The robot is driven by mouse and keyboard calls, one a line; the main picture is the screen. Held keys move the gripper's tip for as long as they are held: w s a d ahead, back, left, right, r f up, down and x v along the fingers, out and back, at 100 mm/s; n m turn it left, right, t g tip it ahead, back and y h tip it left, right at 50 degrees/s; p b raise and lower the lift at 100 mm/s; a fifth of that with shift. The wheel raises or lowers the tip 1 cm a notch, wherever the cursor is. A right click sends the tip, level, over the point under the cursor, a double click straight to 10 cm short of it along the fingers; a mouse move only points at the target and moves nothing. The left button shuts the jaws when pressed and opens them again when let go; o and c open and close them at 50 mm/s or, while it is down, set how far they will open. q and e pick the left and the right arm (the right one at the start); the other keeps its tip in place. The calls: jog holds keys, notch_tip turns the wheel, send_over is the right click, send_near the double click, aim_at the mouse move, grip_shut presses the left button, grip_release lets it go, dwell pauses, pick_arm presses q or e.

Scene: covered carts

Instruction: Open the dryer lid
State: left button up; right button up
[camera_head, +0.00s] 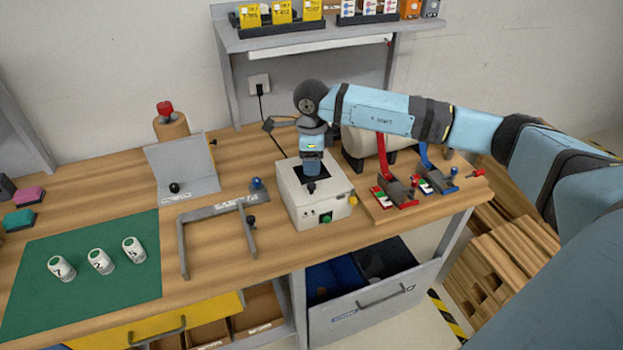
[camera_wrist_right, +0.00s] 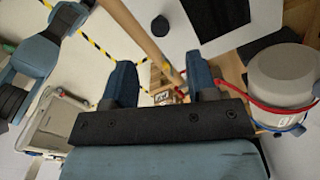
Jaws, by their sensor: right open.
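A white box-shaped unit (camera_head: 325,207) stands on the wooden bench, with a dark square on its top, a green button on its front and a yellow knob at its right side. I take it for the dryer, but no label confirms this. My right gripper (camera_head: 312,182) points down over its top in the head view and partly hides it. I cannot tell whether the gripper touches it. In the right wrist view the right gripper (camera_wrist_right: 162,75) has its two blue fingers apart, with nothing clearly held between them. My left gripper is not in view.
A wooden board with red and blue levers (camera_head: 405,195) stands close on the right. A grey metal frame (camera_head: 215,210) and a bent grey panel (camera_head: 185,160) stand to the left. A green mat (camera_head: 85,300) bears several white cylinders. An open drawer (camera_head: 375,300) sits below.

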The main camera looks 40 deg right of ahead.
aim_at(311, 185)
notch_tip(311, 185, down, 8)
jog(key=shift+r+p, duration=0.15)
jog(key=shift+p, duration=0.5)
grip_shut()
